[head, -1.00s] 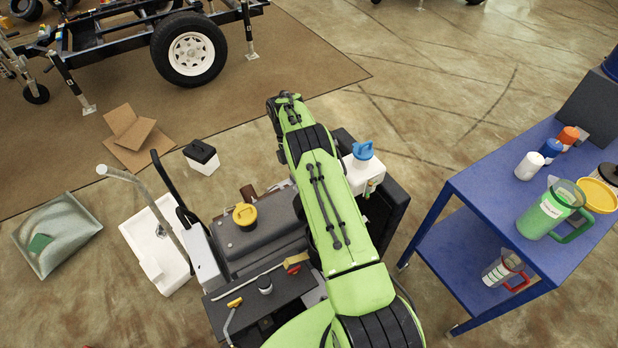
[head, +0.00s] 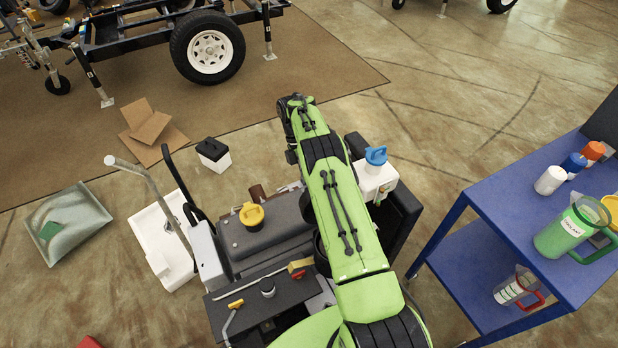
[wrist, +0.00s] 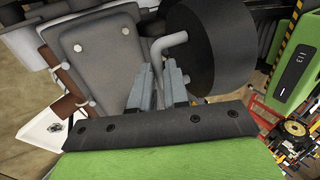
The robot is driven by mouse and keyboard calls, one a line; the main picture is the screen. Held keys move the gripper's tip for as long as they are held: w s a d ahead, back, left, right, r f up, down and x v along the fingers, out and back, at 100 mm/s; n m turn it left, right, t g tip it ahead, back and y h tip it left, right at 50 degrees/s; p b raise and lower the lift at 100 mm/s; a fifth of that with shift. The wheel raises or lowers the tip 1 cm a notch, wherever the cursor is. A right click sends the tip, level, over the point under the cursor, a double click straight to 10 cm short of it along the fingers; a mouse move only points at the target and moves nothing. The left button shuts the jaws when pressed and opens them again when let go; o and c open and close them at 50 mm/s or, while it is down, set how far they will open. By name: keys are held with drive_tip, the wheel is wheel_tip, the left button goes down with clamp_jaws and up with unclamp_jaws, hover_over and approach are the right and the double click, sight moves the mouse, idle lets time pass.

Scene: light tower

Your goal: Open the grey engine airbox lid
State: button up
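My gripper (wrist: 160,68) shows in the wrist view with its two grey fingers apart. A bent light-grey rod or pipe (wrist: 174,40) runs down into the gap between them; whether they touch it I cannot tell. A grey box-like part with bolts (wrist: 105,48) is left of the fingers, and a black cylinder (wrist: 222,45) is right of them. Which part is the airbox lid is not clear; no open lid shows. In the head view the machine has a dark grey tank (head: 262,237) with a yellow cap (head: 252,215). My green arm hides the gripper there.
A white container with a blue cap (head: 374,180) stands right of my arm. A blue cart (head: 510,195) with jugs and bottles is at the right. A white tray (head: 165,240) and an upright grey pipe handle (head: 150,190) are at the left.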

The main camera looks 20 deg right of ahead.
drive_tip(key=o, duration=0.4)
wheel_tip(320, 180, up, 10)
drive_tip(key=shift+r+p, duration=0.1)
drive_tip(key=shift+p, duration=1)
drive_tip(key=shift+c, duration=0.2)
